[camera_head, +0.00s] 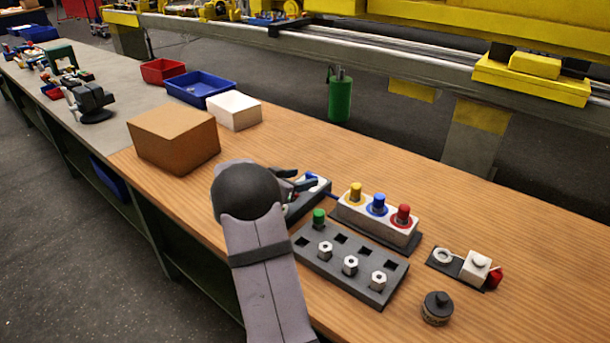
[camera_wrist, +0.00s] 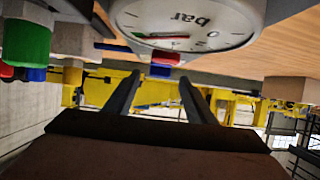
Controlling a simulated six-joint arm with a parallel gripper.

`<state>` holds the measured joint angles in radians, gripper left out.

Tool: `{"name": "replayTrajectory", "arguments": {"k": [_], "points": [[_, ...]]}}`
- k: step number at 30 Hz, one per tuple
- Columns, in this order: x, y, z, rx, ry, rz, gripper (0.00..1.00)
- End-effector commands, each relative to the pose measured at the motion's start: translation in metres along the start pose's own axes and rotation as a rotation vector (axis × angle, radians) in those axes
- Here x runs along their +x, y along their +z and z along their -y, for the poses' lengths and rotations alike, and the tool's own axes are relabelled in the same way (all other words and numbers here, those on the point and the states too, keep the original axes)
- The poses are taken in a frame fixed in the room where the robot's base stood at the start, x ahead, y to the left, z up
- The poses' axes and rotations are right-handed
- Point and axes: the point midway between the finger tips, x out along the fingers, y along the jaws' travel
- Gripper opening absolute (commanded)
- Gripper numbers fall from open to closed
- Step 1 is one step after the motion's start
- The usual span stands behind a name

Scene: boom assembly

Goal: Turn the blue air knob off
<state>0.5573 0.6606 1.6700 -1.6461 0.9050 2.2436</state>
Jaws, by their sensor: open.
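A small white and dark unit with a blue knob (camera_head: 312,176) on top stands beside my gripper (camera_head: 298,182) in the head view, partly hidden by it. In the wrist view, a blue piece with a red part (camera_wrist: 160,68) lies in line with the gap between my fingertips (camera_wrist: 158,80). The fingers are apart and nothing is seen gripped. A round white gauge (camera_wrist: 185,25) marked "bar", with a red pointer, is close to the wrist camera. I cannot tell whether either finger touches the knob.
A white block with yellow, blue and red knobs (camera_head: 377,205) stands right of my gripper. In front is a grey holder (camera_head: 335,268) with hex pieces and a green-topped piece. A cardboard box (camera_head: 173,138), white box (camera_head: 234,110) and blue tray (camera_head: 200,88) stand behind left.

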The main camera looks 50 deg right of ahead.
Motion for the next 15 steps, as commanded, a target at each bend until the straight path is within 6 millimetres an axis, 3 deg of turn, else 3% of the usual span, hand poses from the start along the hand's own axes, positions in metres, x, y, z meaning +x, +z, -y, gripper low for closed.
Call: {"name": "replayTrajectory", "arguments": {"k": [6, 15], "points": [[0.021, -0.001, 0.000, -0.001, 0.001, 0.001, 0.50], [0.026, 0.000, 0.000, 0.000, 0.000, 0.000, 0.50]]}}
